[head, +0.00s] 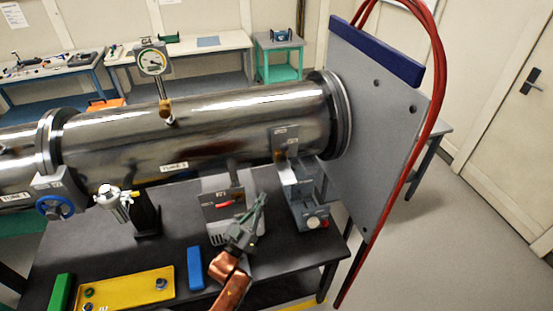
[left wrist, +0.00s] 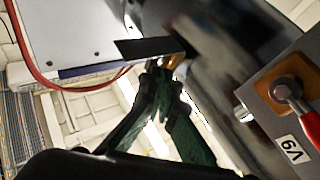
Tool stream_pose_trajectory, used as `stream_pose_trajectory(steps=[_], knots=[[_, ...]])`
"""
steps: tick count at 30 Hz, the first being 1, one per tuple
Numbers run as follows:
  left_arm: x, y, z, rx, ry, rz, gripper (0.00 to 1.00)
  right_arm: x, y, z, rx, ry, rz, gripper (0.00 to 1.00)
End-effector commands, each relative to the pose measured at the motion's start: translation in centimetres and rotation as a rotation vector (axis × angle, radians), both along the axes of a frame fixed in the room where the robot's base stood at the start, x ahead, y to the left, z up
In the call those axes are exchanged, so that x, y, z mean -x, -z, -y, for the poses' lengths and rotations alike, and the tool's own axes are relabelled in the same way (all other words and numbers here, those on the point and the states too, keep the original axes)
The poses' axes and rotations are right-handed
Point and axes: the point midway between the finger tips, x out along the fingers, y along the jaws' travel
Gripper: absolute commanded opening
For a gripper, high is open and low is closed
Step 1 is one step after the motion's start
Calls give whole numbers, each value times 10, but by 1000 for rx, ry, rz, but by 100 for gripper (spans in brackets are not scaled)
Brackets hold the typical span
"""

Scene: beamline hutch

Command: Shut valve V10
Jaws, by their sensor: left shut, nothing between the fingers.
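No label reading V10 is legible in either view. My left gripper (head: 261,200) is shut and empty above the black table, between the red-lever valve and the grey stepped fixture. In the left wrist view its green fingers (left wrist: 163,75) meet at the tips. The red-lever valve (head: 226,204) stands just left of the gripper; its label reads V9 in the left wrist view (left wrist: 292,149). My right gripper is not in view.
A large steel pipe (head: 220,125) runs behind the gripper, with a gauge (head: 152,62) above it. A grey plate (head: 375,110) with red hoses stands at the right. A blue handwheel (head: 55,207) is far left. A yellow tray (head: 124,290) and a blue block (head: 195,268) lie in front.

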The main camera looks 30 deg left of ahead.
Motion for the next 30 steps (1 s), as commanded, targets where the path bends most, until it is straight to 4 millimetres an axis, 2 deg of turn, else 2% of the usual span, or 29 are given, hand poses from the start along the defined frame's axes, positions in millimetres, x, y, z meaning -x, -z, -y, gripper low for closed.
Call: stream_pose_trajectory(steps=[1,4,8,11,14,26,30], knots=[[5,-20,-2,2,8,82,0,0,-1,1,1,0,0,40],[16,-49,-3,6,25,208,0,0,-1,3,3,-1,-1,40],[25,-67,-4,7,37,290,0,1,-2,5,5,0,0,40],[23,-75,-4,6,39,309,0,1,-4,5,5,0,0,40],[13,-85,-4,6,39,309,0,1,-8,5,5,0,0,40],[-48,-137,-4,6,40,306,0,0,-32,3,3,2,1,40],[-70,-134,-2,6,39,303,0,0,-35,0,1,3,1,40]])
